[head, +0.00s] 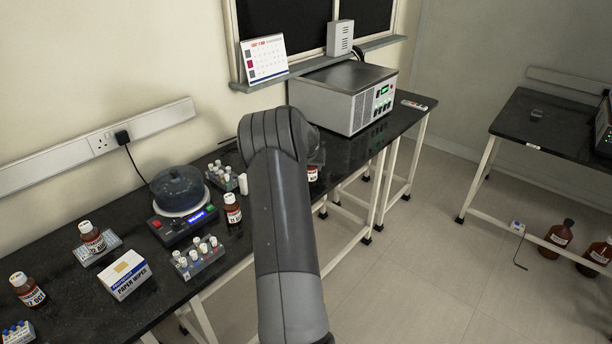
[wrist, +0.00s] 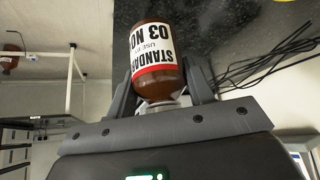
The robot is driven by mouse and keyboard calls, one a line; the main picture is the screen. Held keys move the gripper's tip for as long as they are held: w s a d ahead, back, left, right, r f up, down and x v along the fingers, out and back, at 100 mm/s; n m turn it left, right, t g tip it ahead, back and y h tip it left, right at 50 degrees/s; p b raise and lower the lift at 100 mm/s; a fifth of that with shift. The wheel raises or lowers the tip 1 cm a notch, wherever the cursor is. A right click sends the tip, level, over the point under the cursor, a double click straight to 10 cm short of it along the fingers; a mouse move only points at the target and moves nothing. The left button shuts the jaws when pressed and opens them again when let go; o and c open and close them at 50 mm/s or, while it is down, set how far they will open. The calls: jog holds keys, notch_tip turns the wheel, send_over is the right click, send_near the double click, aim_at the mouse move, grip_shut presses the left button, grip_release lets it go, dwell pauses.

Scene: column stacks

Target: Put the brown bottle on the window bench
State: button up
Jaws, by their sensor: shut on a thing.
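My gripper (wrist: 160,78) is shut on a brown bottle (wrist: 156,45) with a white and red label reading "STANDARD" and "03 NO", upside down in the wrist view. In the head view my arm hides most of the gripper, and part of the bottle's label (head: 312,174) shows just right of the arm. The bottle is over or at the black bench; I cannot tell whether its base touches.
Other brown bottles stand on the left bench: one by the stirrer (head: 232,208), one on a small rack (head: 92,237), one at far left (head: 27,289). Vial racks (head: 198,258) and a wipes box (head: 125,275) stand near them. Cables (wrist: 265,65) lie beside the gripper.

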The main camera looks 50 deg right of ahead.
jog(key=shift+w+a+f, duration=0.15)
jog(key=shift+w+f, duration=0.35)
jog(key=shift+w, duration=0.35)
jog(key=shift+f, duration=2)
jog(key=shift+f, duration=0.1)
jog(key=o, duration=1.1)
jog(key=shift+f, duration=0.1)
jog(key=shift+a+r, duration=0.25)
jog(key=shift+r, duration=0.35)
jog(key=v, duration=1.1)
jog(key=shift+s, duration=0.15)
